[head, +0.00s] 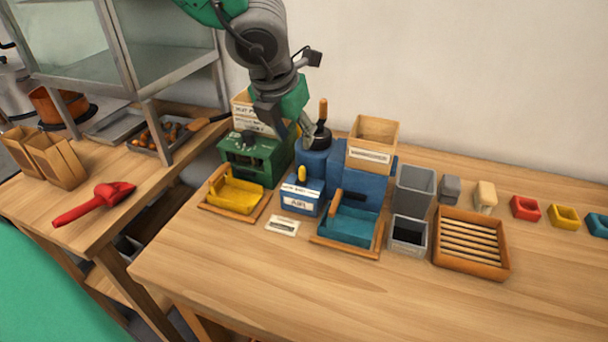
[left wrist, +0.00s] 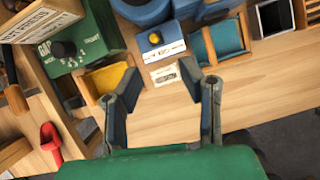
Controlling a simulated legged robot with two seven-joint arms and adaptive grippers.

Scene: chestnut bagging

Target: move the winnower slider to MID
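The blue winnower (head: 365,185) stands near the back of the table, with a wooden hopper (head: 373,131) on top. At its front left is a small blue box with a white label that seems to read AIR (head: 298,202). A yellow slider knob (head: 301,174) sits on that box; it also shows in the left wrist view (left wrist: 155,38). The slider's marked positions are too small to read. My left gripper (head: 296,132) is above and behind the knob, apart from it. In the left wrist view, its fingers (left wrist: 159,68) are spread with nothing between them. My right gripper is out of view.
A green machine (head: 250,155) with a yellow tray (head: 235,193) stands left of the slider box. A black knob with an orange handle (head: 322,130) rises close beside my left gripper. A teal tray (head: 350,225) is at right. The front table is clear.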

